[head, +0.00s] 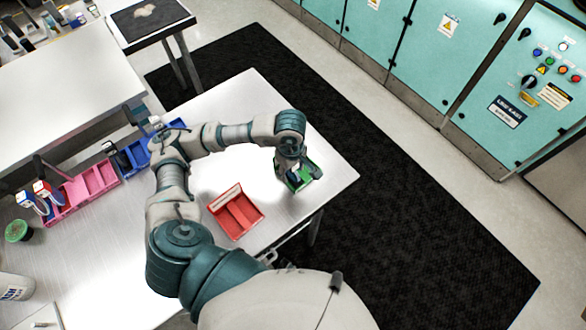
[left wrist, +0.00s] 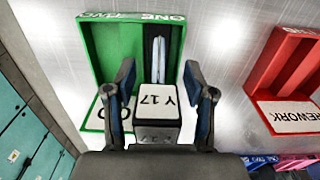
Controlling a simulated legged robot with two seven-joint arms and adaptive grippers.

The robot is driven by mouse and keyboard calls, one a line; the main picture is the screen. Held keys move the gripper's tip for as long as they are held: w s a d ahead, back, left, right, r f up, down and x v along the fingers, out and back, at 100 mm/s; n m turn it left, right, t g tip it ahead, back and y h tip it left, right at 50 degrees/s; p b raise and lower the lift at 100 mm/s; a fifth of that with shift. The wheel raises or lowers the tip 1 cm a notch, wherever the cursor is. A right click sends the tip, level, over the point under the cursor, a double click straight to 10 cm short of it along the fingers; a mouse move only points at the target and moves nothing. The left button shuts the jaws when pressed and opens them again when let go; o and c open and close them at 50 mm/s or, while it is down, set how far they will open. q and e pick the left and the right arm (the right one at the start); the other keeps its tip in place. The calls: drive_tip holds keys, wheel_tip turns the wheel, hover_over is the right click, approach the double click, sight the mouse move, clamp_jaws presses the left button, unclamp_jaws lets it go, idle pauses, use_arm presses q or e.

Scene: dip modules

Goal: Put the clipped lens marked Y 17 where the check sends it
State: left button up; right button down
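The piece marked Y 17 (left wrist: 158,100) sits between the fingers of my left gripper (left wrist: 160,75) in the left wrist view. Slim gaps seem to show between the fingers and the marked block, so the gripper looks open around it. Below the block, a silvery part (left wrist: 158,45) lies within the right compartment of the green tray (left wrist: 97,60), on the side lettered ONE. The block hides part of the tray's front label. In the head view my left gripper (head: 290,168) is over the green tray (head: 313,168) and hides the piece. My right gripper is out of view.
A red tray (head: 236,212) stands beside the green one; its label reads REWORK (left wrist: 290,117). A pink tray (head: 83,190) with several pieces and a blue tray (head: 133,157) stand farther left. The table edge (head: 335,192) is close to the green tray.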

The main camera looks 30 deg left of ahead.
use_arm(q)
drive_tip(key=shift+a, duration=0.2)
drive_tip(key=shift+d+r, duration=0.1)
drive_tip(key=shift+d, duration=0.05)
drive_tip(key=shift+d+r+p, duration=0.1)
drive_tip(key=shift+r+p, duration=0.15)
drive_tip(key=shift+p, duration=0.05)
wheel_tip(320, 180, up, 10)
drive_tip(key=shift+r, duration=0.85)
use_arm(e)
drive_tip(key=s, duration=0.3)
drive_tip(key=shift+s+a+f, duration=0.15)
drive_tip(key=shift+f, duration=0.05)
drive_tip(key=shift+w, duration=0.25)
use_arm(q)
drive_tip(key=shift+f, duration=0.1)
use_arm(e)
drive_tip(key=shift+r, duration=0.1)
